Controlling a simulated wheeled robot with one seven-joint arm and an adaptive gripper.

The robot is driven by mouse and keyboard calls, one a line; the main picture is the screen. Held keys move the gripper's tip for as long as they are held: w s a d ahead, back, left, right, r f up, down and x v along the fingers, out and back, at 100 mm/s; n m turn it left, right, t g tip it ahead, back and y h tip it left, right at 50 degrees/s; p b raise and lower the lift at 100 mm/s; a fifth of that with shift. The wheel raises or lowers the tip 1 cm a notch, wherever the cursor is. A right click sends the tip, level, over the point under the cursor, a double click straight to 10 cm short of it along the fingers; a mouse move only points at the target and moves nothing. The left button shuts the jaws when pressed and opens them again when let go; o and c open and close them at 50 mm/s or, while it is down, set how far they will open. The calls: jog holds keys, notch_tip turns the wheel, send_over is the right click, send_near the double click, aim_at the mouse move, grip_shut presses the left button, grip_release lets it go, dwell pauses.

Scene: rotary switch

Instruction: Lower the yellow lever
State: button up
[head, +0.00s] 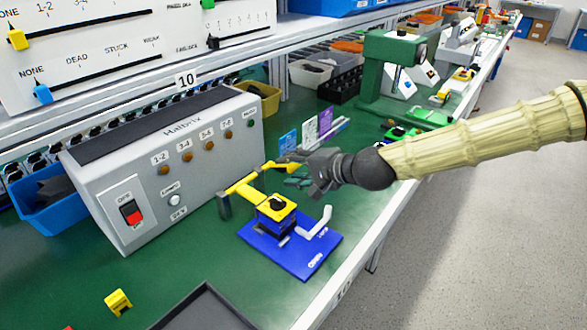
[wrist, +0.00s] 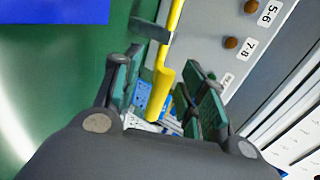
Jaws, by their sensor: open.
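The yellow lever (head: 243,186) extends over the workbench, with its handle toward my gripper. Below it, a yellow switch block with a black knob (head: 277,203) sits on a blue base plate (head: 290,248). A white bent handle (head: 316,222) is on the plate's right side. My gripper (head: 290,172) is open around the lever's handle end. In the wrist view, the lever (wrist: 164,80) runs between the two spread green-padded fingers of my gripper (wrist: 161,68), with visible gaps on both sides. In the head view, the fingers are partly hidden by the gripper body.
A grey control box (head: 165,165) with a red switch stands behind and left. Small cards (head: 310,132) stand beyond my gripper. A green machine (head: 393,75) is at the back. A small yellow piece (head: 118,302) lies at the front left. Open floor is on the right.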

jog(key=v, duration=1.2)
jog(key=shift+d+f, duration=0.1)
dwell(0.4)
